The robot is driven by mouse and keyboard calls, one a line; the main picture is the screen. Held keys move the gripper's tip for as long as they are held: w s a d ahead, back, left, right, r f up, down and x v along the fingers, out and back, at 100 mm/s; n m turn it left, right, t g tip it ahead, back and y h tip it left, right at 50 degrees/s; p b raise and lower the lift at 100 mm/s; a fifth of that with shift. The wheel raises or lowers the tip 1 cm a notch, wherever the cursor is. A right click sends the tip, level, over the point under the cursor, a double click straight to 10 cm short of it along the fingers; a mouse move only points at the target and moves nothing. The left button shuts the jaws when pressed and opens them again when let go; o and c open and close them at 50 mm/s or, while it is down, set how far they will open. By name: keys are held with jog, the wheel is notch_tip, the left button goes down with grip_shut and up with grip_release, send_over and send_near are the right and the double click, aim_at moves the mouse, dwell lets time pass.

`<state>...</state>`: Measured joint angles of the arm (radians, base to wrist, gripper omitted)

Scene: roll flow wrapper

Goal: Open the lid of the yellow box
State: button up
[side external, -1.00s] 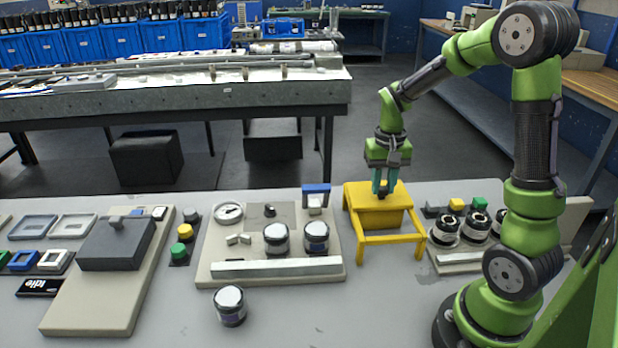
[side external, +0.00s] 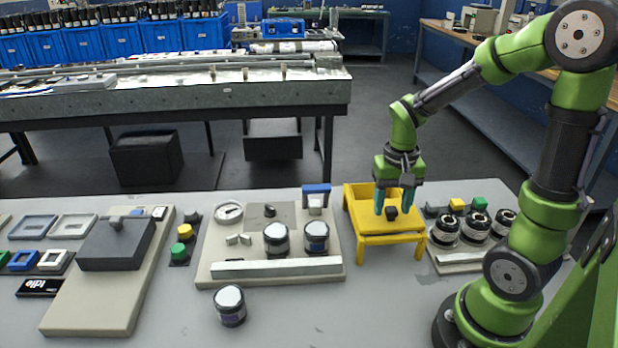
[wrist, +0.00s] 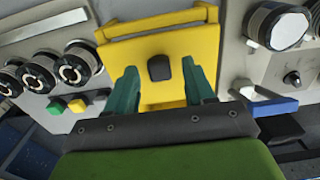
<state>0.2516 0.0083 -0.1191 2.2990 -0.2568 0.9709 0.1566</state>
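The yellow box (side external: 352,222) stands on the grey table, right of the centre board. Its flat yellow lid (side external: 395,240) lies toward the front, and the rear part of the box looks uncovered. A black knob (side external: 391,213) on the lid shows in both views; it also shows in the wrist view (wrist: 159,67). My gripper (side external: 394,208) is over the lid with its teal fingers spread apart, one on each side of the knob. In the wrist view my gripper (wrist: 161,85) is open, with clear gaps between the fingers and the knob.
A centre board (side external: 210,272) with a gauge and two jars stands to the left. A board with several jars (side external: 477,224) and coloured buttons is close on the right. A loose jar (side external: 230,306) stands in front, with free table around it.

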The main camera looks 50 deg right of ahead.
aim_at(391, 207)
notch_tip(391, 207, up, 17)
dwell(0.6)
jog(key=s+a+f+n+t+y, duration=0.2)
jog(key=a+n+t, duration=0.3)
jog(key=a, duration=0.8)
jog(key=shift+s+a+f+t, duration=0.2)
jog(key=shift+f+t, duration=0.45)
jog(key=shift+t, duration=0.45)
